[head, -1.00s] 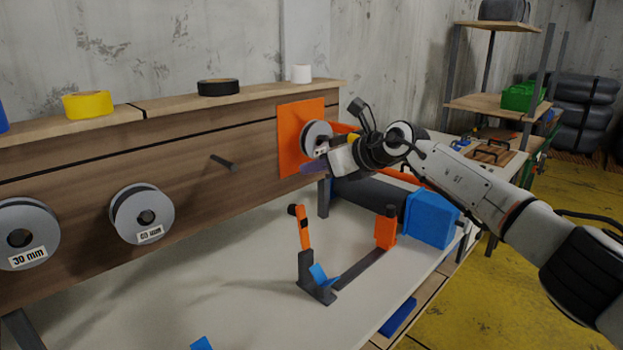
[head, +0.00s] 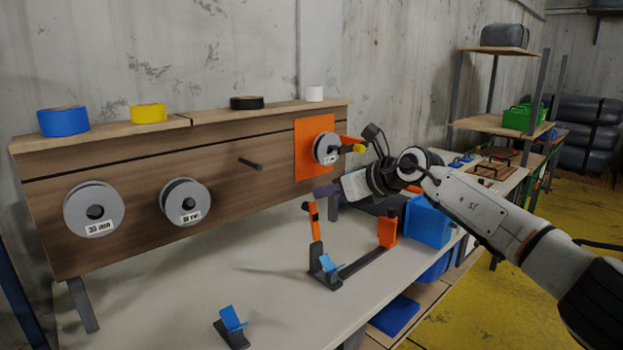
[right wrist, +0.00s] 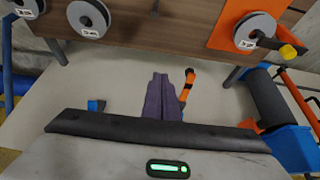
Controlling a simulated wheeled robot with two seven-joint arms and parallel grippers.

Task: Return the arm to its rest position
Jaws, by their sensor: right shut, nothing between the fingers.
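My right arm comes in from the right in the head view. My right gripper (head: 326,191) points left above the table, in front of the wooden board and below the orange panel. In the right wrist view its two purple fingers (right wrist: 163,98) lie together with nothing between them. It is apart from the reel (head: 326,148) on the orange panel, which also shows in the right wrist view (right wrist: 256,28). My left gripper is not in view.
An orange and black stand (head: 362,263) is on the table (head: 180,290) just below the gripper. A blue-black holder (head: 232,325) stands nearer. Two reels (head: 93,210) hang on the board (head: 130,165), with a bare peg (head: 250,163) beside them. A blue box (head: 428,222) sits right.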

